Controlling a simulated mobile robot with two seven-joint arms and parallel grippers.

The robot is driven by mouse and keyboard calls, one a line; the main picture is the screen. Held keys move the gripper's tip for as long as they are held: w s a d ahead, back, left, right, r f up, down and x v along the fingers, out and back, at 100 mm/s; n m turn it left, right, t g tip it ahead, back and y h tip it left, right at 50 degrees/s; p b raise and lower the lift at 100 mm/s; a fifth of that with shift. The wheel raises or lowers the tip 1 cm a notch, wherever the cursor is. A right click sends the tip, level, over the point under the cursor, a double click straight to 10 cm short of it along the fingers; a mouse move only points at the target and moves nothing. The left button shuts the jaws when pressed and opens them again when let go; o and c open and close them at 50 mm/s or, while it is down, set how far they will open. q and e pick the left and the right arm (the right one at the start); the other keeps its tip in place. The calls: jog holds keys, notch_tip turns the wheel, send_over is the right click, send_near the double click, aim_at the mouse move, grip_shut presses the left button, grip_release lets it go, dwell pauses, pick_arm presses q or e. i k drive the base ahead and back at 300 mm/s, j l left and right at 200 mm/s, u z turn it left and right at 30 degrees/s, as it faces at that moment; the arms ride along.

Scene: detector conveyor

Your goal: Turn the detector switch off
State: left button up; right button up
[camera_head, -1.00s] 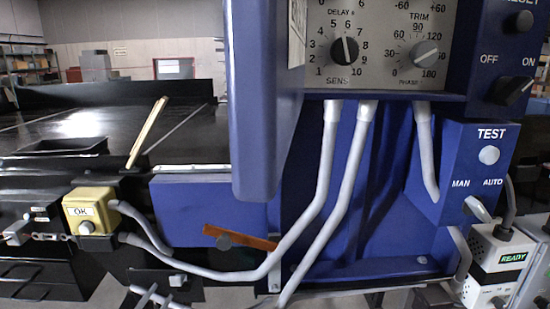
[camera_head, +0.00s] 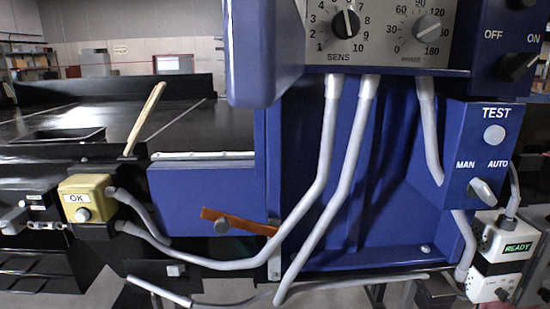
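The detector switch (camera_head: 518,67) is a black rotary knob on the blue control panel at the upper right of the head view. The word OFF stands at its upper left and ON at its upper right. Its grip is tilted, with the upper end toward ON. Neither of my grippers shows in this view, so nothing is seen touching the switch.
A grey dial plate (camera_head: 384,40) is left of the switch. Below are a TEST box (camera_head: 484,150) with a MAN/AUTO knob (camera_head: 483,191) and a READY box (camera_head: 508,243). Grey conduits (camera_head: 325,150) cross the blue housing. A yellow OK button box (camera_head: 87,200) is at left.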

aim_at(510, 67)
jog(key=j+z, duration=0.45)
jog(key=k+j+z, duration=0.2)
jog(key=j+z, duration=0.25)
jog(key=l, duration=1.15)
jog(key=l+u, duration=0.15)
jog(key=l, duration=0.5)
